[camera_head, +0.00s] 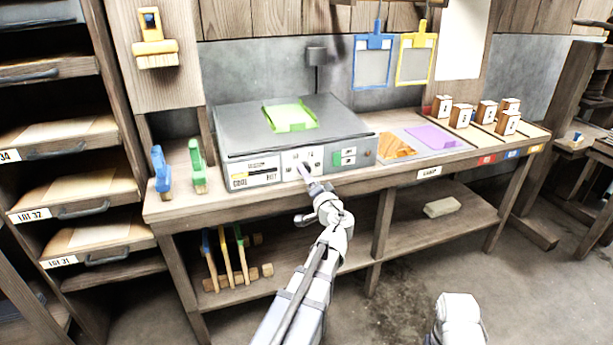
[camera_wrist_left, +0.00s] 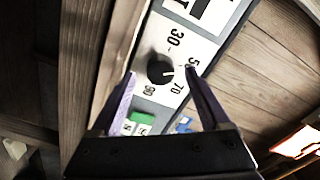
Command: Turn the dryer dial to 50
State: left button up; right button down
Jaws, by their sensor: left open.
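The dryer (camera_head: 270,140) is a grey box on the bench with a front panel. Its black round dial (camera_wrist_left: 158,67) shows in the left wrist view on a white plate with the numbers 30, 50, 70 and 90. A light pointer mark on the dial points right and slightly down, seemingly between 50 and 70. My left gripper (camera_wrist_left: 160,75) is open, with one fingertip on each side of the dial; I cannot tell whether they touch it. The right fingertip partly covers the 50. In the head view my left gripper (camera_head: 303,173) is at the panel and mostly hides the dial.
A green mould (camera_head: 290,115) lies on the dryer. Blue (camera_head: 161,168) and green (camera_head: 198,165) tools stand left of it. A green switch (camera_head: 344,157) is on the panel right of the dial.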

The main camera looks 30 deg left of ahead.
pick_arm(q)
jog(key=v, duration=0.5)
jog(key=shift+s+d, duration=0.25)
jog(key=shift+s, duration=0.05)
jog(key=s+d+r+g+h+p, duration=0.1)
jog(key=s+d+g+h+p, duration=0.3)
jog(key=s+d+p, duration=0.3)
jog(key=s+d+r+m+g+h+p, duration=0.1)
jog(key=s+d+g+h+p, duration=0.3)
jog(key=s+d+p, duration=0.3)
jog(key=s+d+r+g+h+p, duration=0.1)
jog(key=s+d+g+h+p, duration=0.2)
jog(key=s+d+p, duration=0.4)
jog(key=d+h+p, duration=0.1)
jog(key=d+p, duration=0.3)
jog(key=d, duration=0.6)
jog(key=shift+s+r+m+g+h, duration=0.3)
jog(key=shift+s+m+g, duration=0.05)
jog(key=shift+m+g, duration=0.05)
